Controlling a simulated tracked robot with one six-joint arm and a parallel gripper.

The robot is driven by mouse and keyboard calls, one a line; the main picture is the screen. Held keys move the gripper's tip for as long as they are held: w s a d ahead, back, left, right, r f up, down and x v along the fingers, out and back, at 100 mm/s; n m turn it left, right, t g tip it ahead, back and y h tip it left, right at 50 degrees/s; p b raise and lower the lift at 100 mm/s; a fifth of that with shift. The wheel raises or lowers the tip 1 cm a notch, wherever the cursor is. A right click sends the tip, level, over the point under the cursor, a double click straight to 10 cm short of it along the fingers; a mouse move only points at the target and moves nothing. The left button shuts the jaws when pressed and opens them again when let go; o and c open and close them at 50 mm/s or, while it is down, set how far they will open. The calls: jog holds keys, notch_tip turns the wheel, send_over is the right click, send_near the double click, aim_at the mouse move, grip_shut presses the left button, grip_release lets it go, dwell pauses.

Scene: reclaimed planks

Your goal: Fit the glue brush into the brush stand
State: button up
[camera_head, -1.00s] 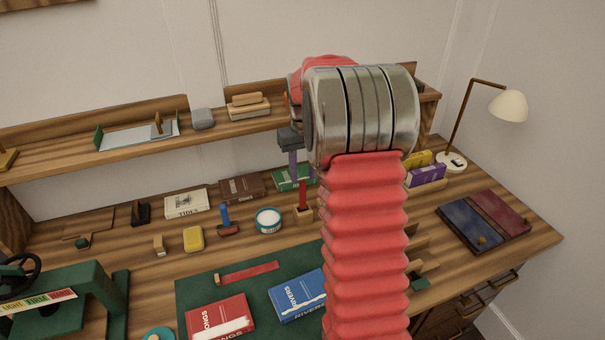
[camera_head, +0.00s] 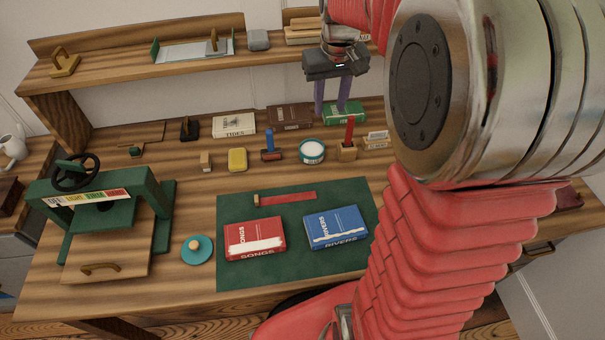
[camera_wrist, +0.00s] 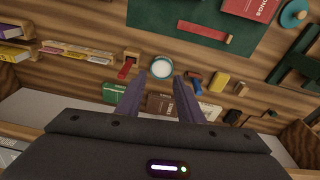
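A red-handled brush (camera_head: 350,131), which I take for the glue brush, stands upright in a small wooden block (camera_head: 346,154), which I take for the brush stand. In the wrist view the red handle (camera_wrist: 124,72) rises from the block (camera_wrist: 133,55), left of my fingers. How deep it sits, I cannot tell. My gripper (camera_head: 331,111) is open, its two purple-grey fingers apart with nothing between them. It hangs above the back of the desk, in front of the green book. The fingers (camera_wrist: 159,80) also show in the wrist view, clear of the brush.
A teal glue pot (camera_head: 312,151) stands left of the block, with a blue-handled tool (camera_head: 270,146) beyond it. The green mat (camera_head: 290,275) bears a red book (camera_head: 254,235), a blue book (camera_head: 336,227) and a red strip (camera_head: 288,198). A shelf (camera_head: 180,65) runs behind.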

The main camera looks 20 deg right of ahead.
jog(key=s+a+r+n+t, duration=0.2)
jog(key=s+a+t, duration=0.1)
jog(key=s+a, duration=1.2)
jog(key=s, duration=0.4)
jog(key=shift+s+a+r+t+y, duration=0.15)
jog(key=shift+a+t+y, duration=0.15)
jog(key=shift+a+t, duration=0.1)
jog(key=shift+d, duration=0.15)
